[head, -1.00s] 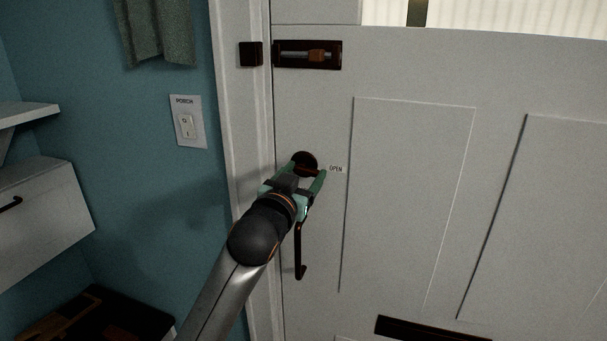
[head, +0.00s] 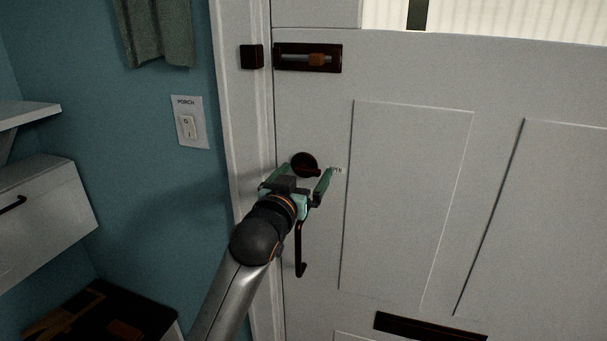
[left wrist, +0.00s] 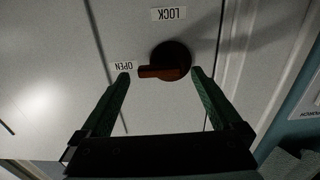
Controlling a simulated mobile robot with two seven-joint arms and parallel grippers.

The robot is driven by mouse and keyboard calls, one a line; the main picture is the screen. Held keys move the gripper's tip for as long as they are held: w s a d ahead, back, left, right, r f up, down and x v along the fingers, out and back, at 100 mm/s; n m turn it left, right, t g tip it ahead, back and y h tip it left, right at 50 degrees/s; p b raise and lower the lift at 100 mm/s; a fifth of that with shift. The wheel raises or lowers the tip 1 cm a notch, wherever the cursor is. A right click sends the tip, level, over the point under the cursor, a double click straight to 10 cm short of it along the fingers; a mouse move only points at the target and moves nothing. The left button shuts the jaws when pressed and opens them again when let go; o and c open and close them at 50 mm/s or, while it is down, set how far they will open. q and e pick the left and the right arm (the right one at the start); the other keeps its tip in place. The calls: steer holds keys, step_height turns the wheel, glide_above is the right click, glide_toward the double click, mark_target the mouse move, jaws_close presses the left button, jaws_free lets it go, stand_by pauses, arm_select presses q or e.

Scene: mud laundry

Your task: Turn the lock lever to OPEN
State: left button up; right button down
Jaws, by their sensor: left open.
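The lock lever (left wrist: 160,72) is a reddish-brown bar on a dark round plate (left wrist: 173,56) on the white door. In the left wrist view it points at the OPEN label (left wrist: 124,66), and the LOCK label (left wrist: 169,14) is off to the side. In the head view the plate (head: 304,163) shows just beyond my fingers, with the lever (head: 313,172) pointing right, toward OPEN. My left gripper (head: 303,176) is open, its green fingers spread on either side of the lever with nothing gripped. It also shows in the left wrist view (left wrist: 160,76). My right gripper is not in view.
A dark door handle (head: 300,250) hangs below the lock, close to my left wrist. A slide bolt (head: 308,58) is above it. A light switch (head: 188,124), a shelf (head: 25,112) and a drawer front (head: 45,205) are to the left.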

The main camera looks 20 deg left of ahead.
arm_select(q)
steer(key=shift+s, duration=0.1)
steer(key=s+b, duration=0.1)
steer(key=s, duration=1.1)
steer(key=shift+s+a, duration=0.2)
steer(key=shift+a, duration=0.05)
step_height(320, 180, down, 22)
steer(key=s+d+m+g+h+p, duration=0.1)
steer(key=s+d+m+g+p, duration=0.1)
steer(key=s+g, duration=0.15)
steer(key=s+f+g, duration=0.5)
steer(key=s+f, duration=1.2)
steer(key=f, duration=0.3)
steer(key=shift+s+a+f+h+p, duration=0.15)
steer(key=shift+s+a+h+p, duration=0.1)
steer(key=shift+a+h+p, duration=0.15)
